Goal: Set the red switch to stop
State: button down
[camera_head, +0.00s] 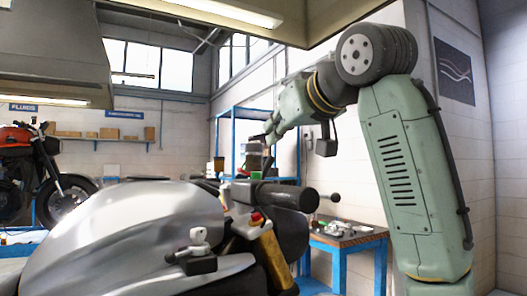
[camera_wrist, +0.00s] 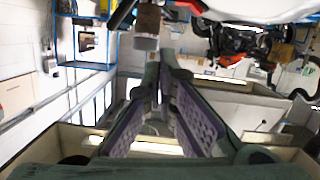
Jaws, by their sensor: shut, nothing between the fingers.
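In the wrist view the fingers of my gripper (camera_wrist: 160,72) run together at the middle. I cannot make out the switch for certain in the wrist view.
The silver motorcycle tank (camera_head: 120,235) fills the lower left. A workbench (camera_head: 345,240) with small parts stands behind the handlebar at the right. A blue shelf frame (camera_head: 233,130) stands by the wall. Another orange motorcycle (camera_head: 30,170) is at the far left.

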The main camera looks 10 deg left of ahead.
jog(key=v, duration=0.5)
jog(key=shift+r+b, duration=0.2)
jog(key=shift+b, duration=0.15)
